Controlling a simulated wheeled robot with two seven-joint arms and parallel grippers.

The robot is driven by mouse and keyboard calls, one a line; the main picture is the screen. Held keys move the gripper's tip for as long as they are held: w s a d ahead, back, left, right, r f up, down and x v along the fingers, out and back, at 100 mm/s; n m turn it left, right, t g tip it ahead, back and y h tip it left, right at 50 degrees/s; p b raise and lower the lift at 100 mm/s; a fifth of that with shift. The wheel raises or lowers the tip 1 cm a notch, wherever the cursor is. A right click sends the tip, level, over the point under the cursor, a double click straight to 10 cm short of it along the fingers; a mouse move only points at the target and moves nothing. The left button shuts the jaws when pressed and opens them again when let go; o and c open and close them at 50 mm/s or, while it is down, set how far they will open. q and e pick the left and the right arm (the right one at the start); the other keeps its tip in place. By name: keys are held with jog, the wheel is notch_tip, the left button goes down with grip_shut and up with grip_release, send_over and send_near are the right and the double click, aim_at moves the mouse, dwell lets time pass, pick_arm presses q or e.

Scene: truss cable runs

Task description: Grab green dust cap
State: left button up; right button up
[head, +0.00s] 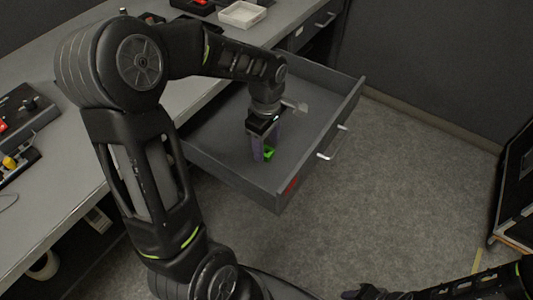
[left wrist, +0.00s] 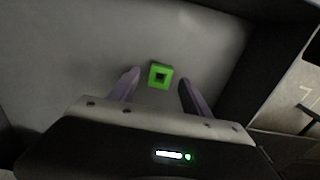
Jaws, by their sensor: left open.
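The green dust cap (left wrist: 161,75) is a small square block with a dark square hole. It lies on the floor of the open drawer (head: 215,150). In the head view the cap (head: 269,153) shows partly beside my left gripper's fingers. My left gripper (head: 263,155) points down into the drawer at the cap. In the left wrist view its two purple fingers (left wrist: 157,78) are open, one on each side of the cap, with gaps visible on both sides. My right gripper (head: 368,293) is at the bottom edge, dark and partly cut off; its jaws are unclear.
The drawer's front with its metal handle (head: 332,143) and its side walls surround the left gripper. A grey workbench (head: 75,150) runs along the left, with a white tray (head: 242,14) and dark devices on it. Open floor (head: 390,190) lies to the right.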

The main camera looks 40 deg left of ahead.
pick_arm(q)
jog(key=shift+f, duration=0.9)
grip_shut()
